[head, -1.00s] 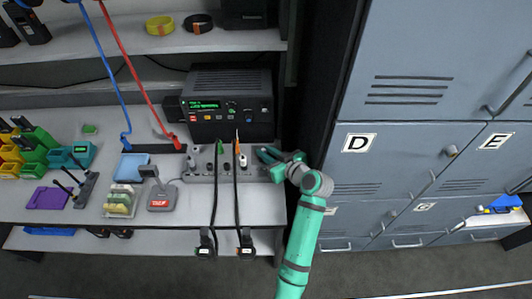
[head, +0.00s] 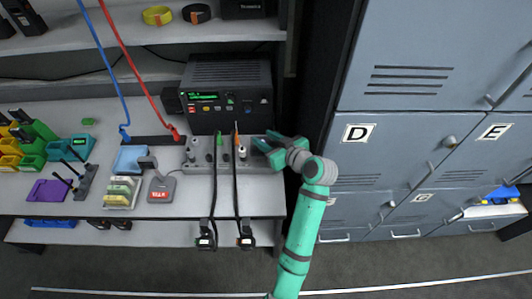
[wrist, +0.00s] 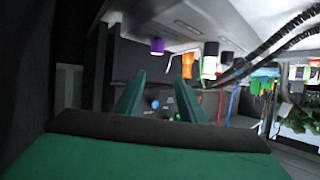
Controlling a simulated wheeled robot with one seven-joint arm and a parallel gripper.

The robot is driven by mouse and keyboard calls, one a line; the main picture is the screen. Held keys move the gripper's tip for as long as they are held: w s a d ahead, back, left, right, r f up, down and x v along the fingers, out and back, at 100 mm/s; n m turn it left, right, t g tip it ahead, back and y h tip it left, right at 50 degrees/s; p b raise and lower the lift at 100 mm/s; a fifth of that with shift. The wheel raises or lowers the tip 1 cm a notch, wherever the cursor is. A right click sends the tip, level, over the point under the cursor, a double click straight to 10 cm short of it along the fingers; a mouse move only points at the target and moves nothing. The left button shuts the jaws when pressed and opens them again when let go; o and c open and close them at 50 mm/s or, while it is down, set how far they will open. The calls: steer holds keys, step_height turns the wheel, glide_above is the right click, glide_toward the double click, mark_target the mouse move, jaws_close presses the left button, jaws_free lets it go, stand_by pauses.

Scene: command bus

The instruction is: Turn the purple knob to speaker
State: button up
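The purple knob (wrist: 157,46) shows in the wrist view, above and between my finger tips and apart from them. I cannot pick it out in the head view; my gripper covers the right end of the grey jack panel (head: 204,168). My gripper (head: 263,143) is at that end, just in front of the black radio (head: 228,118). In the wrist view my gripper (wrist: 160,80) has its two green fingers spread, with nothing between them. The knob's pointer and the speaker label cannot be made out.
Two black cables with plugs (head: 205,237) run from the panel over the desk's front edge. A white knob (head: 242,153) stands left of my gripper. Grey lockers (head: 400,150) stand close on the right.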

steer(key=s+r, duration=0.8)
steer(key=s, duration=0.4)
steer(key=shift+s, duration=0.25)
steer(key=shift+a, duration=0.1)
